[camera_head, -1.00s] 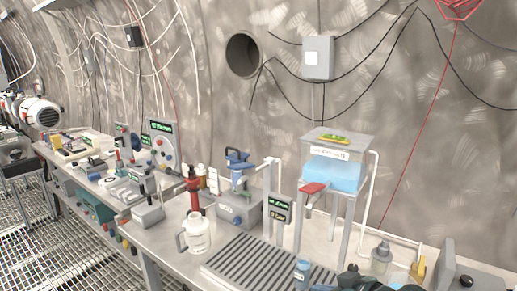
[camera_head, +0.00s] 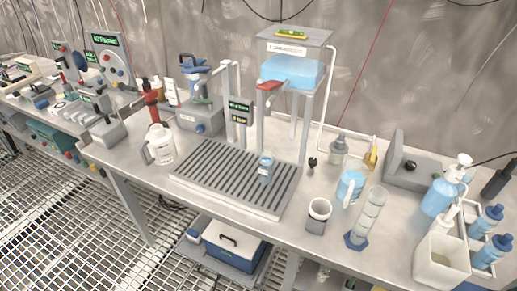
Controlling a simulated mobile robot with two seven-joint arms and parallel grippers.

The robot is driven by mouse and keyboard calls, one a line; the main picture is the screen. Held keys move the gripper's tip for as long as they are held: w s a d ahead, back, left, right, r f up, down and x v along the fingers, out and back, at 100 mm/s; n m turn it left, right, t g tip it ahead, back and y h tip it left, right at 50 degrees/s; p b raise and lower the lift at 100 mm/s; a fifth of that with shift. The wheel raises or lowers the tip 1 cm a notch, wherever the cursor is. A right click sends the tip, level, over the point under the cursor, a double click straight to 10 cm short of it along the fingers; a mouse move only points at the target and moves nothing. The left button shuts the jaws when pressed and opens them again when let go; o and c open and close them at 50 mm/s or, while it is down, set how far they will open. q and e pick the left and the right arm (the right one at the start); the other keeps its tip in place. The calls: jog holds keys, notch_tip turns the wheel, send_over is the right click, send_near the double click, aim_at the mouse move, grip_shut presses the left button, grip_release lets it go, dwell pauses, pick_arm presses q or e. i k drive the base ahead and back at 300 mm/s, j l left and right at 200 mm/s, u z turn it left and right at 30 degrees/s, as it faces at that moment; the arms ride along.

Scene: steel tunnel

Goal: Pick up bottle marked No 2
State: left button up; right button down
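No number "2" can be read on any bottle from here. A small blue bottle (camera_head: 265,170) with a pale label stands upright on the grey slatted drain tray (camera_head: 228,178). Two blue squeeze bottles with dark caps stand at the right edge, an upper one (camera_head: 485,221) and a lower one (camera_head: 491,252), by a white wire rack. A larger blue pump bottle (camera_head: 438,196) with a white top stands left of them. A white jug-like bottle (camera_head: 160,145) with a handle stands left of the tray. Neither of my grippers is in view.
A stand with a blue water tank (camera_head: 291,71) rises behind the tray. A blue-and-white cooler (camera_head: 235,246) sits below.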

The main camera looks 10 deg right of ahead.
aim_at(266, 159)
jog(key=i+z, duration=0.1)
jog(key=z, duration=0.3)
jog(key=j+z, duration=0.15)
jog(key=z, duration=0.25)
jog(key=i+j+z, duration=0.1)
jog(key=z, duration=0.3)
jog(key=j+z, duration=0.1)
jog(key=z, duration=0.3)
